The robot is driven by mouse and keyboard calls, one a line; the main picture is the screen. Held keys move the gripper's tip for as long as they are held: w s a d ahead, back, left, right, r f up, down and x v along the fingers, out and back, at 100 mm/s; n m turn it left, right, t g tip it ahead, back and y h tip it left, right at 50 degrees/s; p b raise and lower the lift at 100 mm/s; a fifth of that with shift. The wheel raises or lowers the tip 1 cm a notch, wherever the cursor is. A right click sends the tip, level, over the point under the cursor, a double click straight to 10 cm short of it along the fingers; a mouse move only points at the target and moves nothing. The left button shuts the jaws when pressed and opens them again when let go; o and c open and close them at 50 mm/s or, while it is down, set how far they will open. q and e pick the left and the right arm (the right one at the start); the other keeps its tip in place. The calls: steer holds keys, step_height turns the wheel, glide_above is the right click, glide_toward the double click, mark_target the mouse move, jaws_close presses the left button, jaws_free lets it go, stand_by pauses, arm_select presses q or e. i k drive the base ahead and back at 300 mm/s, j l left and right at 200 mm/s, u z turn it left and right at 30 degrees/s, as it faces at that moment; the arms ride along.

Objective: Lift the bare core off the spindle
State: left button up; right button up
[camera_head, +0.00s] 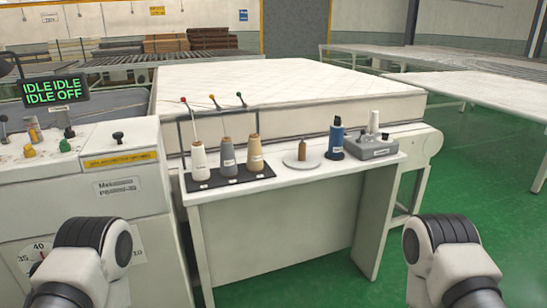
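A small brown upright piece (302,149), which looks like the bare core, stands at the middle of a round pale disc (290,162) on the white table. Any spindle inside it is hidden. Three yarn cones stand in a row on a black tray (235,180) to its left: a white cone (199,162), a grey cone (227,157) and a tan cone (255,155). Parts of both my arms show at the bottom left and bottom right, away from the table items. Neither gripper's fingers are in view.
A grey box (374,150) with a white cone (374,122) on it sits at the table's right end. A thin rack (178,135) rises behind the tray. A control console (110,160) stands left, a mattress (280,90) lies behind. The green floor (480,190) is clear at right.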

mark_target(302, 147)
steer(key=i+l+u, duration=0.25)
steer(key=u, duration=0.25)
steer(key=i+l+u, duration=0.15)
steer(key=l+u, duration=0.15)
steer(key=u, duration=0.2)
steer(key=i+l+u, duration=0.15)
steer(key=l+u, duration=0.3)
